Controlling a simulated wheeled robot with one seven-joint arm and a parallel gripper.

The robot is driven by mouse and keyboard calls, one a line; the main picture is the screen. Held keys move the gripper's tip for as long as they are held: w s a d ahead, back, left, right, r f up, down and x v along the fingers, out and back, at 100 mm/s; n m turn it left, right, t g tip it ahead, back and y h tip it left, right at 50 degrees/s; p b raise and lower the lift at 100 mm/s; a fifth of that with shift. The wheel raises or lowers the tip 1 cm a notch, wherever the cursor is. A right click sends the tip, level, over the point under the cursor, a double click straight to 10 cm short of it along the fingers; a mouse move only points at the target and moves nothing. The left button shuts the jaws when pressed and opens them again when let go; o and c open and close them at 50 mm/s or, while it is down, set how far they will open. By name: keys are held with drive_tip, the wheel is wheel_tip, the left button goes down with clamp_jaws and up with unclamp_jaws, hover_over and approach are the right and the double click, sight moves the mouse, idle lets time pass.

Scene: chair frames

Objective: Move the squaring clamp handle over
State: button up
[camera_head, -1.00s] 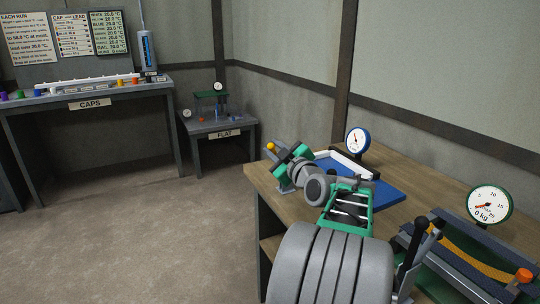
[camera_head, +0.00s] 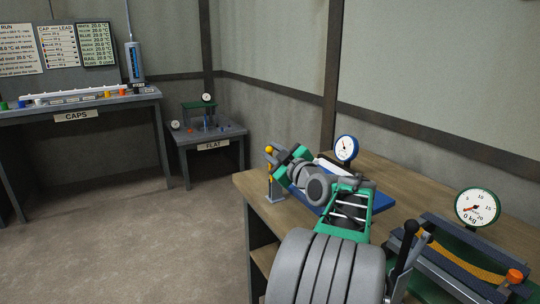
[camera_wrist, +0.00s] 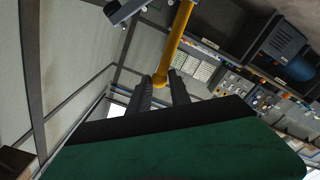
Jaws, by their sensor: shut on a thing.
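The squaring clamp stands at the left end of the workbench, with its grey base (camera_head: 275,198) on the bench edge. Its yellow handle (camera_head: 270,182) rises from the base, with a round yellow knob (camera_head: 269,149) at the top. My gripper (camera_head: 273,162) is at the upper part of the handle, shut on it. In the wrist view the yellow handle (camera_wrist: 178,40) runs between the two dark fingertips of my gripper (camera_wrist: 163,82). A blue board (camera_head: 378,200) with a white frame piece (camera_head: 330,169) lies right of the clamp, partly hidden by my arm.
A blue-rimmed dial (camera_head: 346,148) stands behind the board. A green-rimmed scale dial (camera_head: 478,207) and a rack with an orange knob (camera_head: 514,276) are at the right. Open floor (camera_head: 150,240) lies left of the workbench (camera_head: 243,187). A small FLAT table (camera_head: 212,146) stands farther back.

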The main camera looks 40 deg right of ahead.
drive_tip(key=shift+d+f, duration=0.1)
drive_tip(key=shift+d, duration=0.05)
drive_tip(key=shift+s+d+b, duration=0.2)
drive_tip(key=shift+d+b, duration=0.2)
drive_tip(key=shift+d, duration=0.1)
drive_tip(key=o, duration=1.1)
